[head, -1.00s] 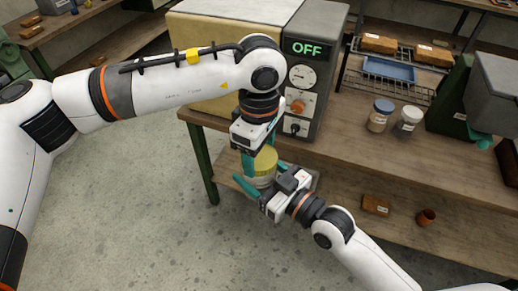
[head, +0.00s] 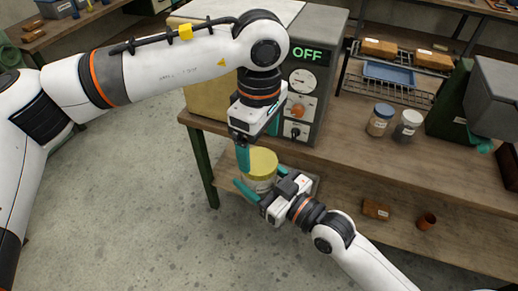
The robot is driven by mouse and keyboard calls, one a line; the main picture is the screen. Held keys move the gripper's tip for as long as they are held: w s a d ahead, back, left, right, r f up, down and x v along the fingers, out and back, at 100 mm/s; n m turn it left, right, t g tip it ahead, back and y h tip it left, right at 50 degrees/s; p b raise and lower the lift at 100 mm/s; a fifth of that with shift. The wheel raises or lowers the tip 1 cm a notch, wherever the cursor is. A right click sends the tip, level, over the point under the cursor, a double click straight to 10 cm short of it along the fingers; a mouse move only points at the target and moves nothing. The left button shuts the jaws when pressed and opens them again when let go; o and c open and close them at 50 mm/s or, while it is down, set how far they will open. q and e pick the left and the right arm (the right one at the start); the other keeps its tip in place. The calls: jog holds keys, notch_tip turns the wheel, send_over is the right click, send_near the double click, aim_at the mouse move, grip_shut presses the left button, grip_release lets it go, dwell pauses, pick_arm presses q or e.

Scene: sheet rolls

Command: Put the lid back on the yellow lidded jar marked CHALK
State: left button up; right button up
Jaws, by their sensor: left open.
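The yellow lidded jar (head: 260,183) is held in the air in front of the bench's left end. Its yellow lid (head: 263,161) sits on its top and looks level; whether it is fully seated I cannot tell. No CHALK mark is readable. My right gripper (head: 261,181) has its teal fingers on either side of the clear jar body and appears shut on it. My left gripper (head: 258,143) is open, with its teal fingers pointing down just above and behind the lid. One finger overlaps the lid's left edge in the picture; contact is unclear.
A grey machine with an OFF display (head: 306,80) stands close behind my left gripper. A blue-lidded jar (head: 380,119) and another jar (head: 407,125) stand on the bench (head: 350,150). A brown block (head: 376,210) and a small pot (head: 426,221) lie on the lower shelf.

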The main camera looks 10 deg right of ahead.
aim_at(259, 161)
pick_arm(q)
jog(key=shift+r, duration=0.15)
jog(key=shift+c, duration=0.4)
jog(key=n, duration=0.4)
jog(key=shift+r+n, duration=0.4)
jog(key=n, duration=0.4)
jog(key=shift+r, duration=0.4)
jog(key=n, duration=0.3)
jog(key=r+n, duration=0.1)
jog(key=n, duration=0.4)
jog(key=r+n, duration=0.1)
jog(key=n, duration=0.2)
jog(key=shift+f, duration=0.1)
jog(key=shift+f, duration=4)
